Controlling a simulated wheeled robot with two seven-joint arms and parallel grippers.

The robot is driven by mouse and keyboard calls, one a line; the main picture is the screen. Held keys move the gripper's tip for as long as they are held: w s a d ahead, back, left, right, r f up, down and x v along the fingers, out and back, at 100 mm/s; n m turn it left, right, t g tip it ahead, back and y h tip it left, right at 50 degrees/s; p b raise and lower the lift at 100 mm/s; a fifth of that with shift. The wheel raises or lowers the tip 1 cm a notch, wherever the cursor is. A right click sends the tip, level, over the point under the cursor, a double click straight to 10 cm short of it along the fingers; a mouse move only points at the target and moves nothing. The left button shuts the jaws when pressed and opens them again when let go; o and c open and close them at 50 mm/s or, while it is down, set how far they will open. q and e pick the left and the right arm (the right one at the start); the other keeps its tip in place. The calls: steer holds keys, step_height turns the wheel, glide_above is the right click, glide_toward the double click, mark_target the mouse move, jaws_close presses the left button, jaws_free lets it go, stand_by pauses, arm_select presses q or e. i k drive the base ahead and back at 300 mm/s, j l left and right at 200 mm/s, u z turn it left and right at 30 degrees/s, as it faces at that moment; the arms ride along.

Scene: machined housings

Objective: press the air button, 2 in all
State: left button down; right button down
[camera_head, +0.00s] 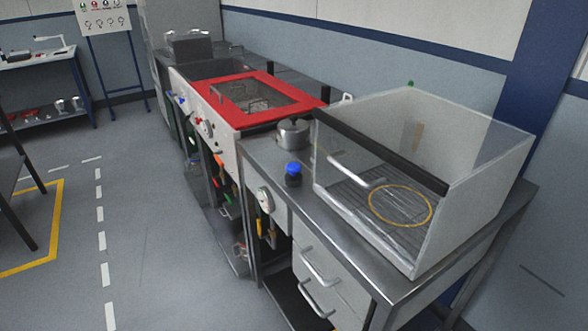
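A blue-topped button (293,169) on a dark round body stands on the steel counter, left of the clear-lidded box. A smaller blue part (182,99) shows on the front panel of the unit with the red frame. No label shows which of these is the air button. Neither of my grippers is in view, and nothing touches either blue part.
The clear-lidded box (430,178) holds a yellow ring (400,206) on a grate. A metal pot (294,133) stands behind the blue-topped button. A red frame (262,98) covers the middle unit. Drawer handles (320,265) project from the counter front. The floor at left is mostly clear.

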mark_target(293, 168)
steer(key=i+j+z, duration=0.1)
steer(key=i+j, duration=0.15)
steer(key=i+j+z, duration=0.15)
steer(key=i+j, duration=0.15)
steer(key=j, duration=0.15)
steer(key=i+j+z, duration=0.1)
steer(key=j, duration=0.3)
steer(key=i+j+z, duration=0.15)
steer(key=i+j, duration=0.2)
steer(key=j+z, duration=0.4)
steer(key=j, duration=1.25)
